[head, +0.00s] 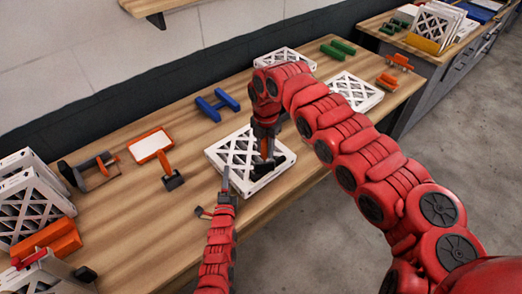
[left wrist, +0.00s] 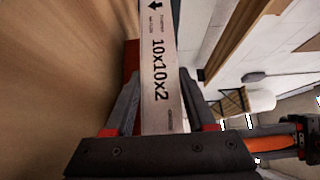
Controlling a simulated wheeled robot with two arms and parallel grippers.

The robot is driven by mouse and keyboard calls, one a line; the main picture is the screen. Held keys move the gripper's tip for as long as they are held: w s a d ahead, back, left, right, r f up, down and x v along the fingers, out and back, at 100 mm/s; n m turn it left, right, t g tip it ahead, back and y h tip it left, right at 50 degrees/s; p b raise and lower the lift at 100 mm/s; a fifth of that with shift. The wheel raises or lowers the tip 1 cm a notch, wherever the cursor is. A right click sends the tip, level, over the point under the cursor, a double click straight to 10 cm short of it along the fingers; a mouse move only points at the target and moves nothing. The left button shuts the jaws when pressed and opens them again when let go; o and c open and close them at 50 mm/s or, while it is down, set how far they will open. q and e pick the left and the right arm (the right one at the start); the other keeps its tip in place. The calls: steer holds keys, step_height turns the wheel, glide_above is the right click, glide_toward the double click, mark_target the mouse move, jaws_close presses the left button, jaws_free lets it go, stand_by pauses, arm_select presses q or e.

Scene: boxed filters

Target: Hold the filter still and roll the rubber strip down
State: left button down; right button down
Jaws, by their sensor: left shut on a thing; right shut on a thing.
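The white lattice-faced filter (head: 222,151) lies flat near the table's front edge in the head view. My left gripper (head: 226,188) is shut on its near-left edge. In the left wrist view the filter's pale side (left wrist: 160,85), printed "10x10x2", sits between the two fingers (left wrist: 156,95). My right gripper (head: 264,120) is above the filter, shut on an orange-and-black tool (head: 265,147) that looks like a roller. The tool's dark lower end is at the filter's right part. I cannot make out the rubber strip apart from this dark end, and my right fingertips are largely hidden.
More filters (head: 30,205) stand at far left. Another filter (head: 355,92) and green pieces (head: 337,49) lie behind my right arm. Wood between them is bare.

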step_height(320, 180, up, 8)
steer(key=w+d, duration=0.1)
steer(key=shift+d, duration=0.35)
stand_by(0.9)
steer(key=shift+w, duration=0.1)
arm_select(q)
steer(key=shift+c, duration=0.7)
jaws_free()
steer(key=s, duration=1.2)
steer(key=shift+a, duration=0.4)
